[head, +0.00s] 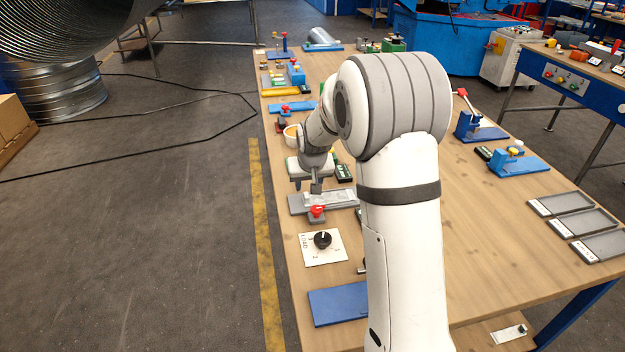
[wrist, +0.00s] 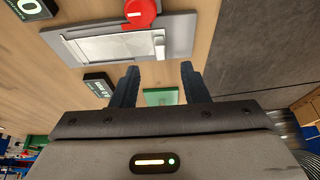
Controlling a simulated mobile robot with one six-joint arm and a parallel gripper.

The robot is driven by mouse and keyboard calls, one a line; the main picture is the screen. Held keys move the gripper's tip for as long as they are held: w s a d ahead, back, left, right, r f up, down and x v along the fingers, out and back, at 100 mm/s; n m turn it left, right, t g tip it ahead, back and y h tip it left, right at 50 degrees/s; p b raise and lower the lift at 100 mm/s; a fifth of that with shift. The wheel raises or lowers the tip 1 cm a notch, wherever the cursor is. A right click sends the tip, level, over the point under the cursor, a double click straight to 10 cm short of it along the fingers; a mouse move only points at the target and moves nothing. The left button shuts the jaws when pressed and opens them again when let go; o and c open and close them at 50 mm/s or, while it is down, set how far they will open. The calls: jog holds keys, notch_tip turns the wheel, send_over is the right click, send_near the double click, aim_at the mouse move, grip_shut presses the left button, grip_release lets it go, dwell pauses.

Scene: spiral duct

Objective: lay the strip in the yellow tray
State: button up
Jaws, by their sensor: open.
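My gripper (head: 307,186) is open, above a grey fixture (head: 298,204) near the table's left edge. In the wrist view the two fingers of my gripper (wrist: 158,82) stand apart with nothing held between them. The fixture (wrist: 180,42) carries a silvery flat panel (wrist: 115,47) and a red knob (wrist: 140,12). I cannot tell whether this panel is the strip. A yellow-edged flat item (head: 282,93) lies far along the table's left side; it may be the yellow tray, but it is too small to be sure.
A black dial on a white plate (head: 322,243) and a blue plate (head: 338,303) lie nearer. An orange-white bowl (head: 291,136) stands beyond my gripper. Three grey trays (head: 565,203) lie at the right. My arm hides the table's middle. A green block (wrist: 160,97) shows between my fingers.

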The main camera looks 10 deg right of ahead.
aim_at(306, 196)
jog(key=p+x, duration=0.1)
jog(key=x, duration=0.6)
grip_shut()
jog(key=c, duration=0.7)
grip_release()
grip_shut()
jog(key=shift+a, duration=0.15)
jog(key=shift+a+r+b, duration=0.15)
jog(key=shift+a+b, duration=0.6)
jog(key=shift+a, duration=1.9)
